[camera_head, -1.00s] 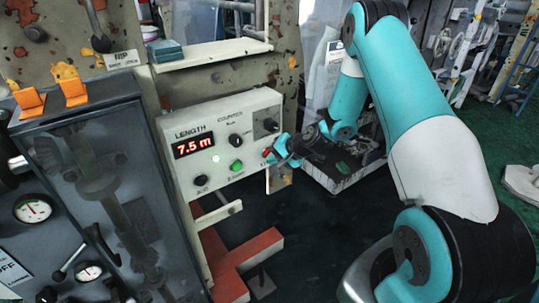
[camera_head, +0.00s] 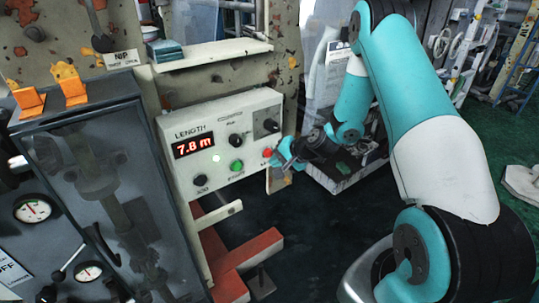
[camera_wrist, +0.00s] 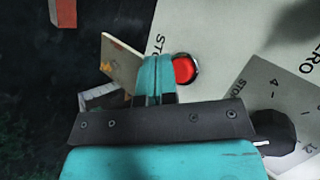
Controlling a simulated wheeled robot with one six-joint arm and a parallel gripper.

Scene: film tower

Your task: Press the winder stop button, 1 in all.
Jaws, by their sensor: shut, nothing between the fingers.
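The counter panel (camera_head: 224,110) is a pale box with a lit red display (camera_head: 193,146) reading 7.8 m. Its red stop button (camera_head: 267,153) sits at the lower right of the panel face. My gripper (camera_head: 284,150) is shut and empty, just right of the button. In the wrist view my fingertips (camera_wrist: 157,62) lie just left of the button; whether they touch it cannot be told.
A green button (camera_head: 237,166) and dark knobs share the panel. A wooden piece (camera_head: 279,179) hangs below its right corner. A shelf (camera_head: 210,53) juts out above. A dark cabinet with gauges (camera_head: 85,140) stands left.

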